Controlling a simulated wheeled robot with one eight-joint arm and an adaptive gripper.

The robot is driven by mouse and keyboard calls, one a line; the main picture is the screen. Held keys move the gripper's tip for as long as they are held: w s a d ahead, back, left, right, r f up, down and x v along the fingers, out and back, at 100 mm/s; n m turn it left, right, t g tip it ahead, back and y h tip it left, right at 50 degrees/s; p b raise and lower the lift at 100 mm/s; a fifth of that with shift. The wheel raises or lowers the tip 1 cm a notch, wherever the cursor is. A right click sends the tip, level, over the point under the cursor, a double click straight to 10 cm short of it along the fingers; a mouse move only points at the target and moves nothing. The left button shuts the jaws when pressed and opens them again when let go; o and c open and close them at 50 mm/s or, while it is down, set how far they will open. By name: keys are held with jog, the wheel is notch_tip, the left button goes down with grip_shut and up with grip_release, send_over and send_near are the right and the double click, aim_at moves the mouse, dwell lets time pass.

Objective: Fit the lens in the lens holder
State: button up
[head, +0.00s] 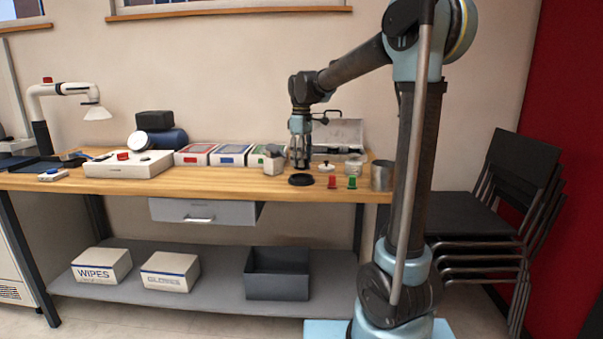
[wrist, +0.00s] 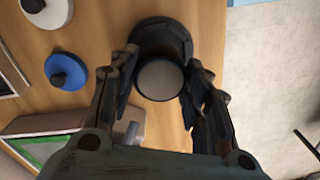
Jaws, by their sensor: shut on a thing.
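The lens (wrist: 160,80) is a round grey disc with a dark rim, seen end-on between my fingertips in the wrist view. My gripper (wrist: 158,82) is shut on it; in the head view my gripper (head: 301,166) points straight down over the bench. The lens holder, a round black base (head: 301,180), stands on the bench below my fingertips. In the wrist view the holder (wrist: 160,28) shows behind the lens, offset toward the top and partly covered by it. I cannot tell whether the lens touches the holder.
A white round piece (wrist: 46,10) and a blue one (wrist: 66,71), each with a black knob, lie beside the holder. Red (head: 332,182) and green (head: 351,183) pieces and a metal cup (head: 382,175) stand to the right. A green-labelled box (head: 259,156) is left of my gripper.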

jog(key=shift+f, duration=2.3)
jog(key=shift+f, duration=0.15)
jog(key=o, duration=1.2)
jog(key=shift+f, duration=0.1)
jog(key=shift+c, duration=0.2)
notch_tip(320, 180, up, 13)
jog(key=shift+d+f, duration=0.1)
jog(key=shift+f, duration=0.1)
